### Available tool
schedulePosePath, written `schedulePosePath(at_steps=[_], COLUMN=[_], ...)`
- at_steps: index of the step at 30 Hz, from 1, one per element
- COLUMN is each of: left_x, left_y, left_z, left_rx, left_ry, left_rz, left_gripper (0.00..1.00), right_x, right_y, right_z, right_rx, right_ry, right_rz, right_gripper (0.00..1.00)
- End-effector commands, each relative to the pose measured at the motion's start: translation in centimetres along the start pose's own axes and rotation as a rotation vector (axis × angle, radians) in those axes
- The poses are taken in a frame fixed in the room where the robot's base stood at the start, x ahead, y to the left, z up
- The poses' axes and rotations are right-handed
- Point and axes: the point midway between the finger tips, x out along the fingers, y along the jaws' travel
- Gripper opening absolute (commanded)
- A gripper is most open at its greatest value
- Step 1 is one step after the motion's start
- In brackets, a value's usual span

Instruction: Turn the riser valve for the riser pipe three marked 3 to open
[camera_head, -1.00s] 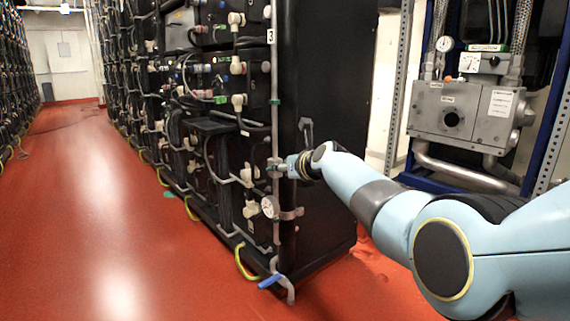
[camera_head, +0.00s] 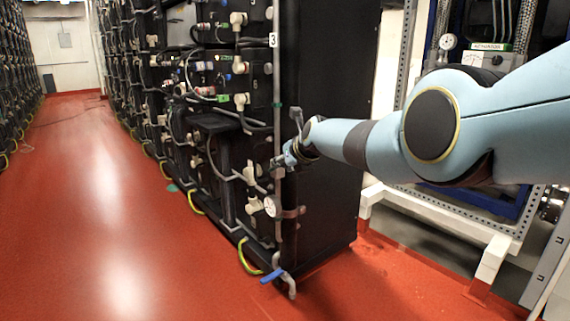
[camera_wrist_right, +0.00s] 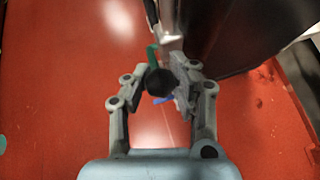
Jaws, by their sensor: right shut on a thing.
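The grey riser pipe (camera_head: 278,130) runs down the front corner of the black battery rack, with a white label "3" (camera_head: 272,40) near its top. My right gripper (camera_head: 286,160) is at the pipe's mid-height, above the round gauge (camera_head: 270,207). In the right wrist view its two fingers are shut on a dark round knob (camera_wrist_right: 160,82), which appears to be the riser valve's handle. A green part (camera_wrist_right: 153,55) shows beyond the knob. The valve body is mostly hidden by the gripper in the head view. My left gripper is not in view.
A blue lever (camera_head: 271,275) sits at the pipe's foot near the red floor. Cables and battery units (camera_head: 222,65) fill the rack to the left. A white-framed stand (camera_head: 440,215) is on the right. The red aisle on the left is clear.

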Motion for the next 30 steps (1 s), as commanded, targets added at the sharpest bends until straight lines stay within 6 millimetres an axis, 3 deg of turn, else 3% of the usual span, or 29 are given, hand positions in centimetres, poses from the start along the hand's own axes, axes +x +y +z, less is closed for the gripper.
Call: schedulePosePath(at_steps=[15,16,22,30], left_x=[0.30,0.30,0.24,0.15], left_y=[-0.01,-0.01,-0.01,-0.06], left_z=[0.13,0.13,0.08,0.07], left_rx=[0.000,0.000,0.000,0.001], left_ry=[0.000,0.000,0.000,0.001], left_rz=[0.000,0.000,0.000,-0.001], left_gripper=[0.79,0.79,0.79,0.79], right_x=[-0.05,-0.05,-0.04,-0.03], right_y=[-0.10,-0.10,-0.05,0.00], right_z=[0.17,0.18,0.18,0.16], right_rx=[-0.002,-0.002,-0.002,-0.002], right_ry=[0.007,0.007,0.006,0.006], right_rz=[-0.003,-0.003,-0.002,-0.002], right_gripper=[0.00,0.24,0.50,0.53])
